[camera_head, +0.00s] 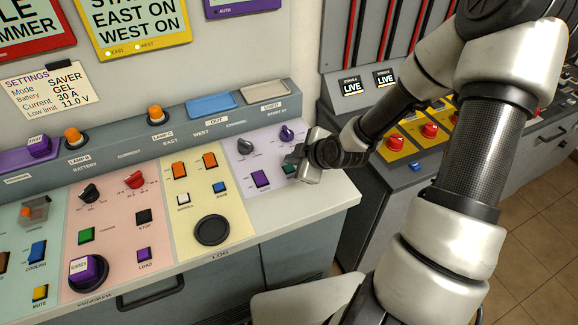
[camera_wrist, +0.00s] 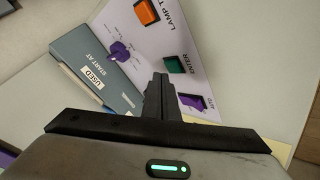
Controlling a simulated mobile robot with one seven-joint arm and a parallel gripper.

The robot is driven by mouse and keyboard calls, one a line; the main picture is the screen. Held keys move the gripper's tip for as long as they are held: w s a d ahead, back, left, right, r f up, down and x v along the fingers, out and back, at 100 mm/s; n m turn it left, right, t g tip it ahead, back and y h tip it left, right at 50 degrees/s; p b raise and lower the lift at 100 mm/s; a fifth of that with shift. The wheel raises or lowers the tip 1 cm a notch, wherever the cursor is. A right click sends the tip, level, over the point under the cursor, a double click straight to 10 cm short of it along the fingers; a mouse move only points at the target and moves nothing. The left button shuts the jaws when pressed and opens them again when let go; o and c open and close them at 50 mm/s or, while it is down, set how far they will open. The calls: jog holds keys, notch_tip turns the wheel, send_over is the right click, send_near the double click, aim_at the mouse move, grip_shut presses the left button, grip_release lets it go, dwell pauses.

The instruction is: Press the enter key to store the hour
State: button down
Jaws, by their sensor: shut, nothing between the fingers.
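The enter key is a green square key (camera_wrist: 178,64) labelled ENTER on the pale lilac lamp timer panel (camera_wrist: 175,35) in the wrist view. My gripper's dark fingers (camera_wrist: 159,80) are shut and empty. In the wrist view, their tips appear just left of the enter key, with the key uncovered. I cannot tell how high the tips are above the panel.
Bare desk top lies in front.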

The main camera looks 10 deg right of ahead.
aim_at(292, 170)
notch_tip(292, 170, up, 5)
jog(key=p, duration=0.4)
dwell(0.8)
